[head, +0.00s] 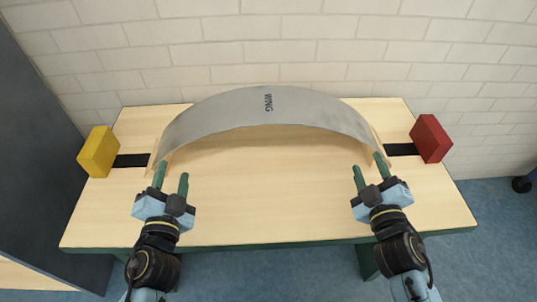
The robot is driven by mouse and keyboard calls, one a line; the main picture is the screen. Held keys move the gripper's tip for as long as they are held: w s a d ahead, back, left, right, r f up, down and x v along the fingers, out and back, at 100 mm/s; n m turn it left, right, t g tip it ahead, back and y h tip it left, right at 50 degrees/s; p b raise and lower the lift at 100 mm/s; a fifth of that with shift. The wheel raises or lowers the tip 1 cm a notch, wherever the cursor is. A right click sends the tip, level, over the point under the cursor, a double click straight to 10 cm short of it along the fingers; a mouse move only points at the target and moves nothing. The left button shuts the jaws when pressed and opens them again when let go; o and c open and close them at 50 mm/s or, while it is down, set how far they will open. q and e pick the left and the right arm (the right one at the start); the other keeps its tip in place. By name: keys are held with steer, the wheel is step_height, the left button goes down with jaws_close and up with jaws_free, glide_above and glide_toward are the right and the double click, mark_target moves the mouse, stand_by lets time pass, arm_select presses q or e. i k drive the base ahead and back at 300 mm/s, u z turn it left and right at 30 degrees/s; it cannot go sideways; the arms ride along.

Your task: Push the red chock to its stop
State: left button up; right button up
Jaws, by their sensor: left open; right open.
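The red chock (431,138) is a block at the right end of the table, at the outer end of a short black track (401,149). A yellow chock (98,152) stands at the left end, by a matching black track (132,160). A grey curved panel marked "WING" (225,110) arches between the tracks. My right gripper (370,168) is open and empty near the panel's right end, left of the red chock and apart from it. My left gripper (171,178) is open and empty near the panel's left end. No separate stop can be made out.
The wooden table (270,200) is bare in its middle and front. A pale brick wall (330,50) stands behind it. A dark panel (45,150) rises at the left. Blue floor (300,275) shows in front.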

mark_target(432, 142)
steer(key=u, duration=0.1)
steer(key=k, duration=1)
steer(key=z, duration=0.1)
